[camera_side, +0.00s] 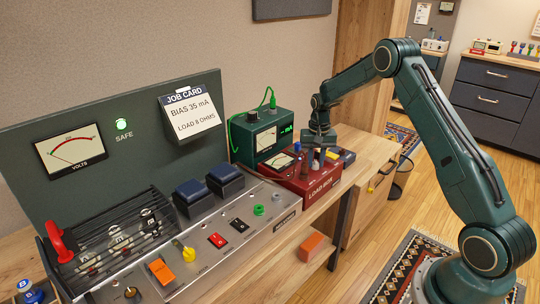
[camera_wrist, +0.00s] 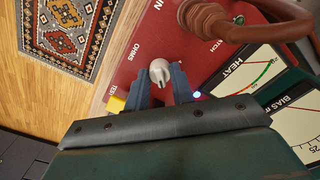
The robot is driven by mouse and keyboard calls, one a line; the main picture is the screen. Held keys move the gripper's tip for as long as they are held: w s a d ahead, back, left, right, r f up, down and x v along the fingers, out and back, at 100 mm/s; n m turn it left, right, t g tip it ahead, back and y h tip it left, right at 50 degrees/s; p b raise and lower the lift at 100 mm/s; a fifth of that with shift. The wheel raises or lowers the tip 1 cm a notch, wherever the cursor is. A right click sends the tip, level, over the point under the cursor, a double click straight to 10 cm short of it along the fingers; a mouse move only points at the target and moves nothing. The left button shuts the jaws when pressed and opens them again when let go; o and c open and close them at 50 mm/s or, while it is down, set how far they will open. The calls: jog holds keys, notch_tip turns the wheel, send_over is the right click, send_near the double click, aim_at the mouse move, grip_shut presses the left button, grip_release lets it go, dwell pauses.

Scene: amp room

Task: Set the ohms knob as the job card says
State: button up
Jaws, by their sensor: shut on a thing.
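The job card (camera_side: 190,115) hangs on the green panel and reads "BIAS 35 mA, LOAD 8 OHMS". The red load box (camera_side: 318,188) stands on the bench at the right end of the grey console. My gripper (camera_side: 318,157) is over the load box, pointing down. In the wrist view the pale grey ohms knob (camera_wrist: 159,71) sits on the red face near the "OHMS" lettering. My gripper (camera_wrist: 162,88) has its two blue-grey fingers closed on the knob's sides. The knob's pointer setting and scale marks cannot be read.
On the load box, a brown curved lead or handle (camera_wrist: 255,22), a heat meter (camera_wrist: 248,72) and a yellow test button (camera_wrist: 116,104) lie close to my fingers. A green bias meter box (camera_side: 264,136) with a green cable stands behind. An orange block (camera_side: 315,246) lies below the console edge.

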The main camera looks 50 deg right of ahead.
aim_at(316, 161)
jog(key=n, duration=0.4)
jog(key=shift+n, duration=2.4)
jog(key=o, duration=1)
jog(key=shift+r, duration=0.1)
notch_tip(316, 161, up, 14)
